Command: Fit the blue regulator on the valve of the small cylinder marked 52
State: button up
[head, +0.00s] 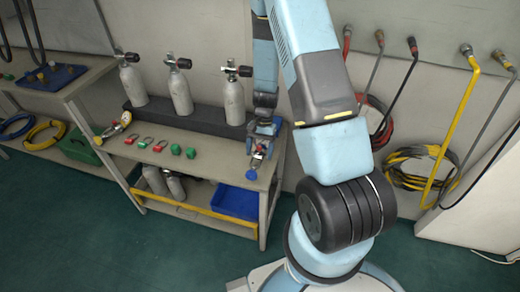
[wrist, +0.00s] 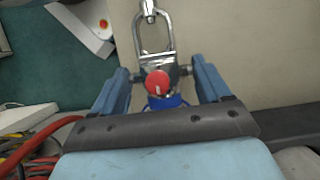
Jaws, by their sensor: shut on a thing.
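My gripper (head: 263,138) is over the right end of the bench. It is shut on the blue regulator (head: 251,174), a metal yoke piece with a blue part. In the wrist view the regulator (wrist: 165,101) sits between my two blue fingers (wrist: 160,78), with a red round face on it and its open yoke pointing away from my palm. Whether it touches the bench top is hard to tell. Three pale small cylinders, left (head: 132,82), middle (head: 180,92) and right (head: 234,100), stand upright at the back with black-knobbed valves. Their numbers are not readable, so I cannot tell which is 52.
The bench top (head: 210,160) holds several red and green small parts and a yellow-marked regulator (head: 118,126) at left. A dark block (head: 205,122) runs along the cylinders. Below are a blue bin (head: 235,202) and more cylinders. Hoses (head: 410,168) hang on the right wall.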

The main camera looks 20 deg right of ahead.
jog(key=shift+f, duration=1.35)
dwell(1.8)
jog(key=o, duration=1.5)
jog(key=v, duration=1.2)
jog(key=shift+w+r, duration=0.1)
jog(key=shift+r, duration=0.2)
jog(key=shift+w+d+r, duration=0.1)
jog(key=shift+w+r, duration=0.05)
jog(key=shift+r, duration=0.35)
jog(key=shift+r, duration=0.1)
